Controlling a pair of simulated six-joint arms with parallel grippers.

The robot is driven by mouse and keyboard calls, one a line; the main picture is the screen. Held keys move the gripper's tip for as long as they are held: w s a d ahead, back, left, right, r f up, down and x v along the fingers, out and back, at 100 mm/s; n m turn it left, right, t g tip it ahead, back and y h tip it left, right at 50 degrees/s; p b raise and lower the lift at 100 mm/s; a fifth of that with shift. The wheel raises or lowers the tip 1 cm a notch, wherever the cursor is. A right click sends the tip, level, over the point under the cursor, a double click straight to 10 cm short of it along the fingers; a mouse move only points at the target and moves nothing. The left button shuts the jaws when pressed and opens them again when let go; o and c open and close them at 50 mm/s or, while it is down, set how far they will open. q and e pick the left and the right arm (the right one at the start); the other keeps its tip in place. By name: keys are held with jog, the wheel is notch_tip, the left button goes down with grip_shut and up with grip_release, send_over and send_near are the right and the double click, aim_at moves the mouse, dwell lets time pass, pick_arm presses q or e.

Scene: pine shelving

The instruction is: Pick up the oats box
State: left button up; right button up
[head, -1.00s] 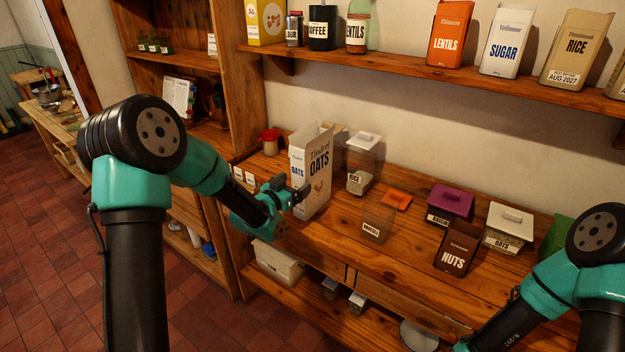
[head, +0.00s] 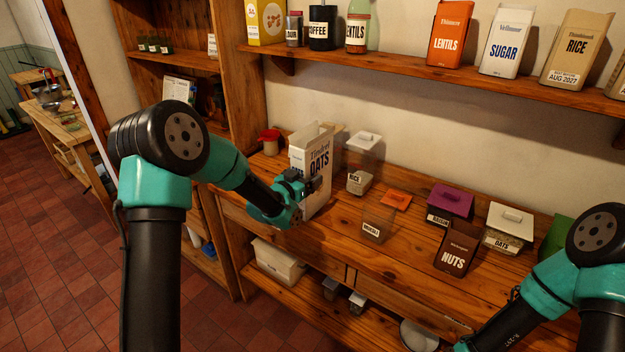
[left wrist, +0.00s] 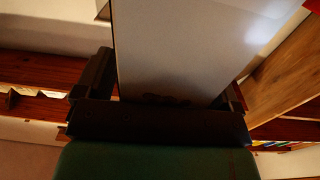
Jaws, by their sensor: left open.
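The oats box (head: 318,158) is a tall white carton standing upright on the wooden counter, its top open. My left gripper (head: 306,184) is at the lower front of the box. In the left wrist view the pale face of the box (left wrist: 190,50) lies between the two fingers of the open left gripper (left wrist: 165,90). I cannot tell whether the fingers touch it. The box's lower left part is hidden behind my gripper. In the head view my right arm shows at the lower right, but its gripper is out of sight.
Right of the box stand a clear rice container (head: 361,165), a clear container with an orange lid (head: 378,222), a brown nuts box (head: 457,247) and a clear oats container (head: 508,230). A red-lidded jar (head: 270,142) stands behind left. The shelf (head: 400,56) runs above.

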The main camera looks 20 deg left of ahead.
pick_arm(q)
jog(key=shift+c, duration=0.2)
jog(key=c, duration=1.1)
